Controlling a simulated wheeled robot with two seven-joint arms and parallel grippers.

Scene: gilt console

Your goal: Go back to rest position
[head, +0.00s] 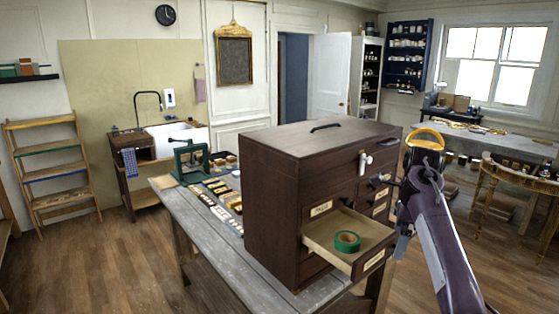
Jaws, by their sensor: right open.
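My right gripper (402,246) is open and appears empty. It points down just right of the front of a dark wooden drawer chest (270,205), partly hidden by my own arm. A lower drawer (316,240) of the chest is pulled out, and a green roll of tape (347,241) lies in it. The gripper is beside the drawer's front right corner; whether they touch is hard to tell. My left gripper is not in view.
The chest stands on a grey workbench (196,222) with a green metal press (190,160) and small items at its left. A wooden shelf ladder (60,180) and a sink (177,138) are behind. Floor is clear at left.

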